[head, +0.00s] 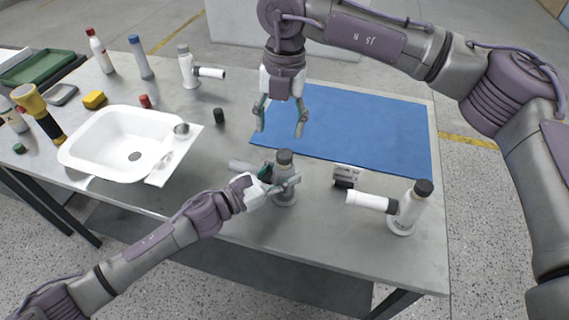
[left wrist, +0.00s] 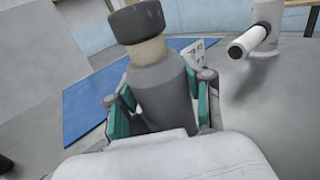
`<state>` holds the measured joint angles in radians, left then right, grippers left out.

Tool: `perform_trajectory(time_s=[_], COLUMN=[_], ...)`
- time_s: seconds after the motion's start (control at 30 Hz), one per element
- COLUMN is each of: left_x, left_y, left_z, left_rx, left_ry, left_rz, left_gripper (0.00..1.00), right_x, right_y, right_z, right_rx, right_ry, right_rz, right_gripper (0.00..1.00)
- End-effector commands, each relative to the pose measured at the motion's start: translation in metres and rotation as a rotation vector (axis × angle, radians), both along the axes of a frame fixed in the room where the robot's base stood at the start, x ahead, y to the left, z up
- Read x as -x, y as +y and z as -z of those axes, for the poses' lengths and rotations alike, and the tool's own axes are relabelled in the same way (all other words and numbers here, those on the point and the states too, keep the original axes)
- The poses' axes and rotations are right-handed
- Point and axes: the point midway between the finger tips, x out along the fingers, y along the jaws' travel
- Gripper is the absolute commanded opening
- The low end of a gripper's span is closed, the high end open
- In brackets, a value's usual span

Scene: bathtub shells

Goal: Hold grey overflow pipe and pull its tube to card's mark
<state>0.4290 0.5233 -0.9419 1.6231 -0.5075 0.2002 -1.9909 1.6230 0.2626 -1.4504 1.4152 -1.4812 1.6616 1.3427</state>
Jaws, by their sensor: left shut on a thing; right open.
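The grey overflow pipe (head: 285,192) stands upright near the table's front edge, its side branch pointing left. In the left wrist view the grey pipe (left wrist: 164,97) has a dark cap and a short cream length of tube (left wrist: 148,52) below the cap. My left gripper (head: 279,178) is shut around its body; the teal fingers (left wrist: 161,112) show on both sides. My right gripper (head: 281,122) is open and empty, pointing down above and behind the pipe, apart from it. The card (head: 346,171) stands to the pipe's right in a dark holder; its mark is too small to read.
A white overflow pipe (head: 408,212) with a dark cap stands at the front right. A blue mat (head: 360,130) lies behind. A white basin (head: 95,150) is left, with bottles, a yellow torch (head: 40,112) and another white pipe (head: 187,70) around it.

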Motion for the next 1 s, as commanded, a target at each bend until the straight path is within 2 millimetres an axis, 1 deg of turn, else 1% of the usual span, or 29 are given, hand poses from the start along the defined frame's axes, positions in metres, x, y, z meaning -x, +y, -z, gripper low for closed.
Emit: perform_trajectory(time_s=[0.03,0.17,0.2,0.33,0.47,0.57,0.67,0.77,0.87,1.0], left_x=[0.0,0.0,0.0,0.0,0.0,0.0,0.0,0.0,0.0,0.0], left_y=[0.0,0.0,0.0,0.0,0.0,0.0,0.0,0.0,0.0,0.0], left_z=[0.0,0.0,0.0,0.0,0.0,0.0,0.0,0.0,0.0,0.0], left_rx=[0.0,0.0,0.0,0.0,0.0,0.0,0.0,0.001,0.001,0.001], left_ry=[0.0,0.0,0.0,0.0,0.0,0.0,0.0,0.001,0.001,0.001], left_rz=[0.0,0.0,0.0,0.0,0.0,0.0,0.0,0.0,0.0,0.0], left_gripper=[0.11,0.11,0.11,0.11,0.11,0.11,0.11,0.11,0.11,0.11], right_x=[0.006,0.029,0.037,0.056,0.066,0.069,0.068,0.065,0.062,0.059], right_y=[0.005,0.028,0.036,0.053,0.057,0.051,0.039,0.02,-0.005,-0.044], right_z=[0.011,0.036,0.042,0.051,0.053,0.055,0.059,0.064,0.071,0.084], right_rx=[-0.052,-0.268,-0.347,-0.601,-0.827,-0.978,-1.113,-1.236,-1.341,-1.457], right_ry=[0.036,0.157,0.2,0.34,0.465,0.546,0.612,0.664,0.702,0.728], right_rz=[0.008,0.062,0.089,0.211,0.365,0.496,0.639,0.794,0.958,1.18], right_gripper=[0.64,0.64,0.64,0.64,0.64,0.64,0.64,0.64,0.64,0.64])
